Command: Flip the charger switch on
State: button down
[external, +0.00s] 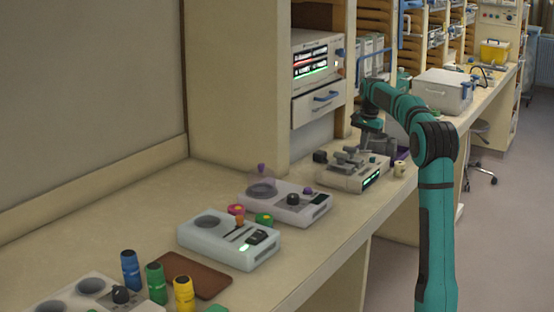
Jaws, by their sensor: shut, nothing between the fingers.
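No unit carries a readable charger label, so I cannot tell which one is the charger. A boxy unit (318,43) with red and green lit bars stands on the shelf, with a small blue part (340,53) at its right edge. On the bench, a low pale unit (340,181) has a green lit display and a dark knob. My gripper (352,152) points down above or behind that unit, shut and empty; whether it touches is unclear. A white unit (205,249) nearer the camera has an orange-topped lever and a green light. Switch positions are too small to read.
Another unit (270,210) with a clear dome stands between the two bench units. Blue, green and yellow cylinders (155,284) stand by a brown pad (196,276). A drawer (319,103) sits under the shelf unit. The bench front strip is mostly clear.

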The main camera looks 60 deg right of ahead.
jog(key=shift+s+f, duration=0.15)
jog(key=shift+f, duration=0.15)
jog(key=shift+s, duration=0.7)
notch_tip(320, 180, up, 14)
jog(key=s, duration=0.1)
jog(key=shift+s+r, duration=0.25)
jog(key=shift+r+t, duration=0.1)
jog(key=shift+t, duration=0.4)
